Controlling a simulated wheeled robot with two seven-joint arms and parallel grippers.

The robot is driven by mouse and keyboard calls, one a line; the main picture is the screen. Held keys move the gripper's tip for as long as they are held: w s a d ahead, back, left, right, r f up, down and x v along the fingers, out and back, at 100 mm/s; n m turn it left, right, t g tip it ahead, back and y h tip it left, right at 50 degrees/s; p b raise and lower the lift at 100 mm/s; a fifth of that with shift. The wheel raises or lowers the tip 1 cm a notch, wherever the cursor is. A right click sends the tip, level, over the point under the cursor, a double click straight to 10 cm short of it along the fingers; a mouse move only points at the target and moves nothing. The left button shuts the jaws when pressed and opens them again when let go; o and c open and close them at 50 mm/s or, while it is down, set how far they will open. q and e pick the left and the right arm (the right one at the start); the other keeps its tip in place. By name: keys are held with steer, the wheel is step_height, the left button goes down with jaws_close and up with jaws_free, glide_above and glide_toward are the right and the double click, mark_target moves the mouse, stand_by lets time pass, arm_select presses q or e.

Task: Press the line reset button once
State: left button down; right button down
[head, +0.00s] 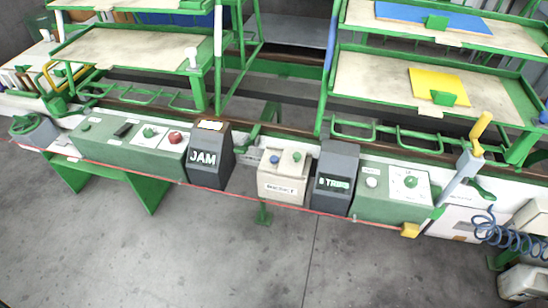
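A small cream control box (283,185) stands at the middle of the line's front edge. It has a blue button (274,159) at its left and a green knob or button (296,157) at its right. The label on its front is too small to read surely, so I cannot confirm which control is the line reset. A dark display (209,157) left of the box reads "JAM". Another dark display (335,180) on its right shows green text, perhaps "8 TRIPS". Neither gripper is in view.
A green panel (110,150) at left carries a red button (175,137) and other controls. A second panel (390,200) at right has a white and a green button. A yellow-handled lever (465,165) rises beside it. A red cord runs along the front. The grey floor ahead is clear.

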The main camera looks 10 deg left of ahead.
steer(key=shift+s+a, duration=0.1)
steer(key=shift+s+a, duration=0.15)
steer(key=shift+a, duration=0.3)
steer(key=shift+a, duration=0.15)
